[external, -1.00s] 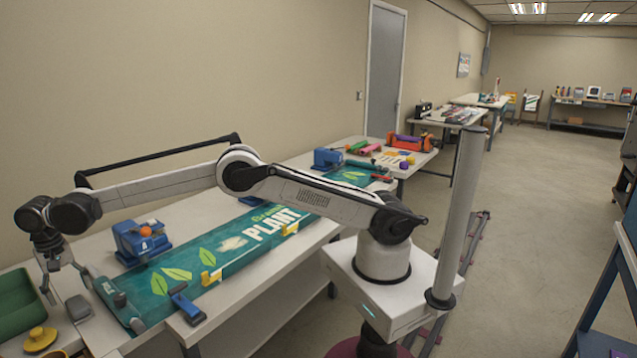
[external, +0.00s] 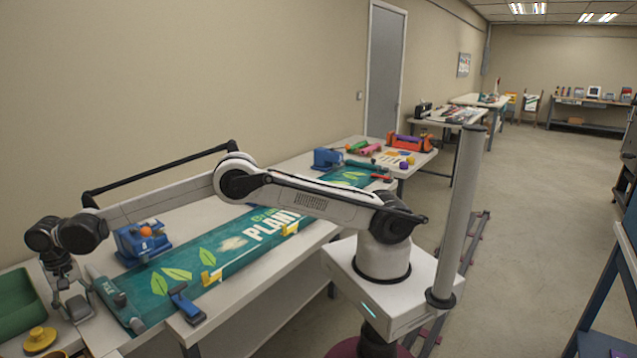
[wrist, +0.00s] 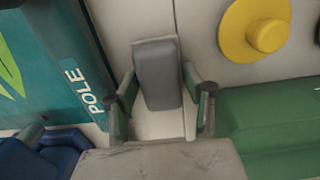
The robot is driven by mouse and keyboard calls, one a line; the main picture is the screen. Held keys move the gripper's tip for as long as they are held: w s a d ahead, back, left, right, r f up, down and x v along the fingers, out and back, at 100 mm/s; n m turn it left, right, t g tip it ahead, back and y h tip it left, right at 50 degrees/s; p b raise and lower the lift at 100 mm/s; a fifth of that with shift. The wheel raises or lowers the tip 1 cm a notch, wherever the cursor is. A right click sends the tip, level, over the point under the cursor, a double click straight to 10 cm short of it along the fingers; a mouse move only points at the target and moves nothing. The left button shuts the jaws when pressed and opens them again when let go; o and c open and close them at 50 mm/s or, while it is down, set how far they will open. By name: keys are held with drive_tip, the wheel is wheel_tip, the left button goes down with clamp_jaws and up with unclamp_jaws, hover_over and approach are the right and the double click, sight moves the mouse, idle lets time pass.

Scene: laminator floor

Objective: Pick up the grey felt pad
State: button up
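The grey felt pad (wrist: 158,88) is a small dark grey block on the pale table in the wrist view, upper centre. It also shows in the external view (external: 78,308) at the lower left, partly covered by my gripper. My gripper (external: 68,300) points down over it. In the wrist view, the fingers of my gripper (wrist: 160,78) are apart, one on each side of the pad. Gaps show between the pad and both fingers, so it does not look gripped.
A teal banner (external: 215,262) with a roll at its near end lies right of the pad. A green tray (external: 15,312) and a yellow round knobbed piece (external: 38,338) are to the left. A blue clamp (external: 186,305) and a blue device (external: 142,243) sit by the banner.

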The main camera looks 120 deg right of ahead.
sight(76, 304)
drive_tip(key=c, duration=0.7)
drive_tip(key=shift+c, duration=0.2)
drive_tip(key=shift+r, duration=0.45)
wheel_tip(76, 304, up, 4)
drive_tip(key=shift+a+f, duration=0.1)
drive_tip(key=shift+f, duration=0.15)
drive_tip(key=s+a+r, duration=0.6)
drive_tip(key=s+a, duration=0.1)
drive_tip(key=a, duration=0.2)
drive_tip(key=shift+r+b, duration=0.3)
drive_tip(key=shift+b, duration=0.1)
drive_tip(key=shift+a, duration=0.1)
